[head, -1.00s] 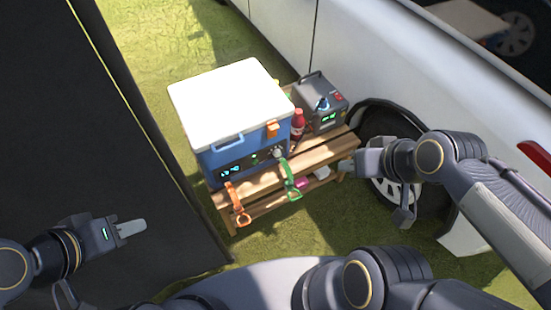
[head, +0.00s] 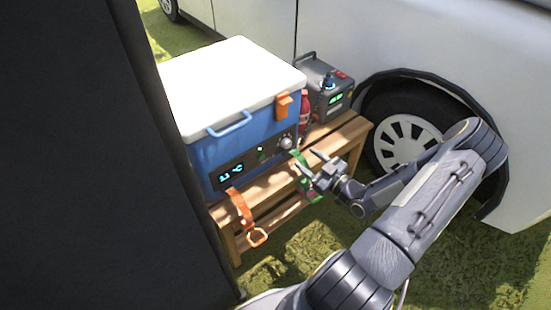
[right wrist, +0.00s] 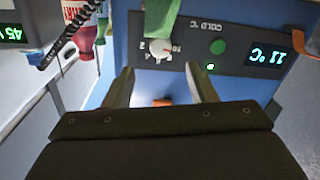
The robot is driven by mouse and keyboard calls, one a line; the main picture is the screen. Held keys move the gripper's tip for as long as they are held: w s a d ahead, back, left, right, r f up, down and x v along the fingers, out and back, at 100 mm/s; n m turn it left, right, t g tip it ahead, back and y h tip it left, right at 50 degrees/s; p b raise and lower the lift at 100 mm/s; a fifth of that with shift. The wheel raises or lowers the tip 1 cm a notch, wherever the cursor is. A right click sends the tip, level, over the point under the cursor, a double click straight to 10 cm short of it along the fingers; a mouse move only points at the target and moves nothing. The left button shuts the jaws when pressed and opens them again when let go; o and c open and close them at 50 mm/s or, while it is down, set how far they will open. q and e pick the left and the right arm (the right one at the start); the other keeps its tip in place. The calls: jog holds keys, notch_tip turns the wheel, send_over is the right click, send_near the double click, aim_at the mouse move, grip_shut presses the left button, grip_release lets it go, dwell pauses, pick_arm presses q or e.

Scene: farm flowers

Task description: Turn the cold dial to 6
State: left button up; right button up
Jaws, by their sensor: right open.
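The blue cooler (head: 200,155) with a white lid stands on a wooden bench. The cold dial (head: 286,142) is a small pale knob at the right end of the dark panel on its front. In the right wrist view the dial (right wrist: 160,48) shows upside down, with numbers around it and a red mark; its setting is hard to read. A green strap (right wrist: 162,18) covers part of the dial's area there. My right gripper (head: 308,160) is open and empty, just in front of the panel; its fingers (right wrist: 162,85) point toward the dial, apart from it.
The panel display (head: 231,173) reads about 11 °C. An orange strap (head: 240,205) hangs at the cooler's front. A red bottle (head: 304,108) and a grey power box (head: 328,92) stand to the right. A dark panel (head: 90,160) blocks the left; a white vehicle (head: 420,40) stands behind.

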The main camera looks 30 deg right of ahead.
aim_at(289, 145)
jog(key=w, duration=0.2)
jog(key=w+b, duration=0.1)
jog(key=w, duration=0.2)
jog(key=w+a, duration=0.1)
jog(key=w, duration=0.1)
jog(key=shift+w+a+b, duration=0.1)
jog(key=shift+w+b, duration=0.2)
jog(key=shift+b, duration=0.05)
jog(key=c, duration=1)
jog(key=shift+o, duration=0.2)
